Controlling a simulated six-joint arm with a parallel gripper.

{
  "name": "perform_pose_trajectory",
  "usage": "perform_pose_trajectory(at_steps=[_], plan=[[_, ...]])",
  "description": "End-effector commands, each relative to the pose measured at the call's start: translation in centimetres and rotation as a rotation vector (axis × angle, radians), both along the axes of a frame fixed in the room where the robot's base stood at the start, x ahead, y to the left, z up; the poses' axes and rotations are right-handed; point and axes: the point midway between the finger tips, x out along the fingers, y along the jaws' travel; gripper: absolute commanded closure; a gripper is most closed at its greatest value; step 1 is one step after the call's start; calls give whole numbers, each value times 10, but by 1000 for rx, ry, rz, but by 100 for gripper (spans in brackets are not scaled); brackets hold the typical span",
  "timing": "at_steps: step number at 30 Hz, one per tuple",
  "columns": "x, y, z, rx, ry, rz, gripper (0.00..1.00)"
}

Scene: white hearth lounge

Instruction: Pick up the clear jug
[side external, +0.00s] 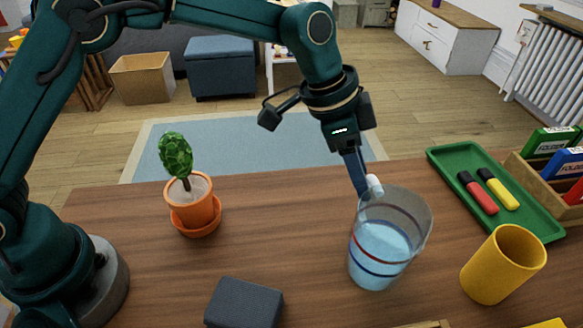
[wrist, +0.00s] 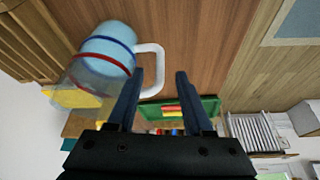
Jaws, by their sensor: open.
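The clear jug (side external: 387,245) stands upright on the wooden table, with pale blue contents and a red and a dark blue band. Its white handle (side external: 374,186) faces my gripper (side external: 361,188), whose fingers point down at the handle, near the jug's rim. In the wrist view the jug (wrist: 98,62) is at upper left. There its handle (wrist: 158,72) shows between the two fingertips of my gripper (wrist: 160,74), nearer the left finger. My gripper is open, with a gap between the fingers. Whether a finger touches the handle cannot be told.
A yellow cup (side external: 502,264) stands close to the jug's right. Behind it lies a green tray (side external: 455,155) with red and yellow markers, beside a folder holder. A potted plant (side external: 192,200) and a dark grey block (side external: 243,303) are left. Table between plant and jug is clear.

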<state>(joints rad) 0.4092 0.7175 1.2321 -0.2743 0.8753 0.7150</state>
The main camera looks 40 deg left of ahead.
Motion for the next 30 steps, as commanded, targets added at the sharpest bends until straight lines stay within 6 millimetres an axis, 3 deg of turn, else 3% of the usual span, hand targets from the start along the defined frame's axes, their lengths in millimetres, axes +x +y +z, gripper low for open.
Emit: perform_pose_trajectory(at_steps=[7,17,21,30], plan=[[7,-11,-34,1,3,-1,49],[9,-13,-39,0,0,0,49],[9,-13,-39,0,0,0,100],[9,-13,-39,0,0,0,100]])
